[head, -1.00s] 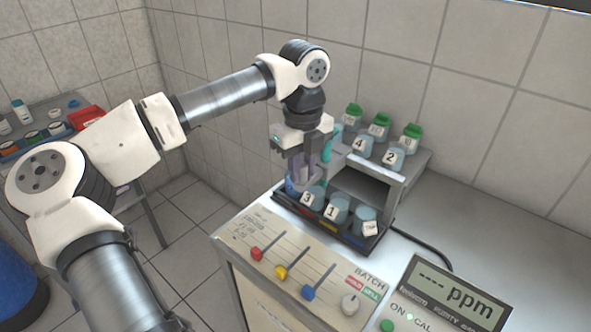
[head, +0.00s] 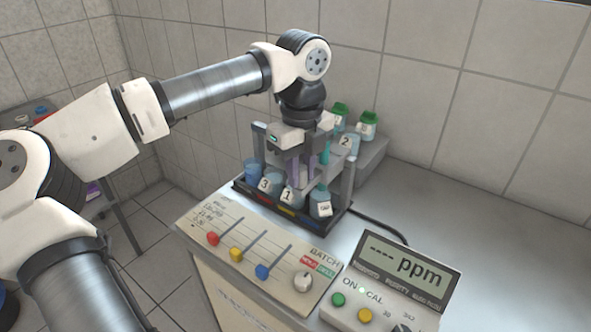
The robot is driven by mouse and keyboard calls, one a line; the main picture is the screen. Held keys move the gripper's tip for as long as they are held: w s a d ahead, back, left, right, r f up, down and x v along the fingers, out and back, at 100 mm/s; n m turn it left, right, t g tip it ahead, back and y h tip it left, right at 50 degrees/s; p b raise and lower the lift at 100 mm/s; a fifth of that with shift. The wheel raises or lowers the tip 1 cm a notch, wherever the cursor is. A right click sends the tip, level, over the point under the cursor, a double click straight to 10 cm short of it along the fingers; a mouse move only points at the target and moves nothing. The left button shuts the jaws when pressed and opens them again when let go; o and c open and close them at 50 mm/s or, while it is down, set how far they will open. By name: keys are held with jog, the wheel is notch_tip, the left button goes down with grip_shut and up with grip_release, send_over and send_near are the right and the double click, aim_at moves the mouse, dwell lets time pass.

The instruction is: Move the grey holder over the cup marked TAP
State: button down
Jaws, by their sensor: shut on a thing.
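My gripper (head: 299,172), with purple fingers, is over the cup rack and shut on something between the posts. The fingers and arm mostly hide the held part, so I cannot clearly make out the grey holder. A teal upright piece (head: 326,152) shows just right of the fingers. In the front row are a blue cup (head: 252,173) at the left, cup 3 (head: 267,181), cup 1 (head: 289,196) and a right-end cup (head: 321,199), whose small label I cannot read. The fingers are above and behind cup 1.
Grey posts stand at the rack's left (head: 259,142) and right (head: 346,175). Behind are cup 2 (head: 348,143) and green-capped bottles (head: 366,125). In front are a slider panel (head: 225,222) and a ppm meter (head: 405,262). The counter at right is clear.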

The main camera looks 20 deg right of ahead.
jog(key=shift+s+d, duration=0.1)
jog(key=shift+s, duration=0.05)
jog(key=c, duration=1.2)
grip_release()
jog(key=shift+s+d, duration=0.1)
jog(key=shift+s, duration=0.05)
jog(key=shift+r, duration=0.2)
notch_tip(320, 180, up, 14)
jog(key=b, duration=0.1)
jog(key=shift+f, duration=0.25)
